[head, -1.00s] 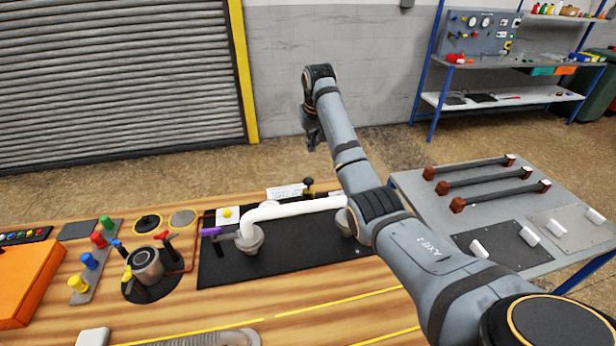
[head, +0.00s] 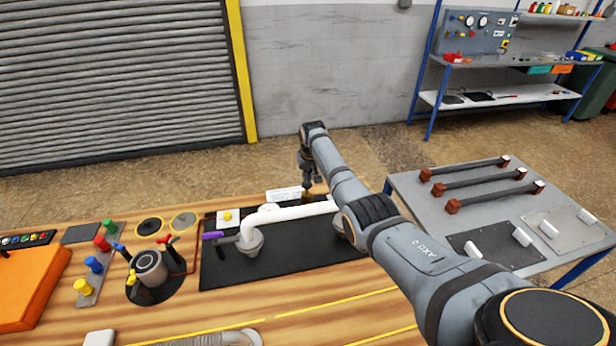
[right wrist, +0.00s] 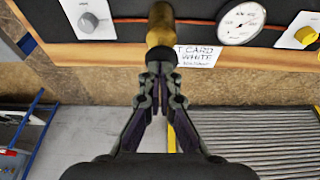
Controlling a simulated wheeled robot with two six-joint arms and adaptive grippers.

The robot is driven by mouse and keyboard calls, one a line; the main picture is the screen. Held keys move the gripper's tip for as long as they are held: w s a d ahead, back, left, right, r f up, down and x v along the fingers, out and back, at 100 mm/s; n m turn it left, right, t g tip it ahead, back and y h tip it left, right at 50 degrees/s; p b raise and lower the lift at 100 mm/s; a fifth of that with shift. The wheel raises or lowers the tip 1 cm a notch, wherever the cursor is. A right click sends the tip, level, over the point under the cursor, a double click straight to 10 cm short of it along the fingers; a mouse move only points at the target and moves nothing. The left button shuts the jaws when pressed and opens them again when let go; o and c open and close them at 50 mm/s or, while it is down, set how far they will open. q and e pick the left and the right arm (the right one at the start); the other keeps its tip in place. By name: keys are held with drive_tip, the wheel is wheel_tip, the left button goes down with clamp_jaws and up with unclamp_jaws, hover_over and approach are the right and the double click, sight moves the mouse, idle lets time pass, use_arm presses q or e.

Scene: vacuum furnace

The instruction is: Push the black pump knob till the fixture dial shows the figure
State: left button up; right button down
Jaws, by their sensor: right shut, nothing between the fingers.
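The pump's black knob (right wrist: 161,56) sits on a brass body (right wrist: 160,22) in the right wrist view. In the head view the brass part (head: 308,196) shows at the far edge of the black plate, and the knob is hidden by my gripper. My right gripper (head: 307,184) points down right over the pump. In the right wrist view its fingertips (right wrist: 160,72) are shut and empty, lined up with the knob; I cannot tell whether they touch. The round white dial (right wrist: 242,22) shows beside the pump; its reading is too small to tell. My left gripper is not in view.
A white card (right wrist: 198,56) stands by the pump. A white pipe (head: 290,213) crosses the black plate (head: 222,274) close to my arm. A panel with a grey knob (right wrist: 88,20) and one with a yellow knob (right wrist: 305,36) flank it. A grey side table (head: 405,184) stands at right.

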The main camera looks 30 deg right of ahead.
wheel_tip(320, 180, down, 4)
drive_tip(key=shift+r+b, duration=0.25)
drive_tip(key=shift+b, duration=0.85)
drive_tip(key=shift+s+r, duration=0.1)
wheel_tip(320, 180, up, 5)
drive_tip(key=p, duration=0.5)
drive_tip(key=shift+p, duration=0.3)
drive_tip(key=shift+s+r+b, duration=0.1)
drive_tip(key=shift+r+b, duration=0.2)
drive_tip(key=b+v, duration=0.1)
drive_tip(key=v, duration=0.7)
drive_tip(key=shift+r, duration=0.25)
drive_tip(key=shift+s, duration=0.1)
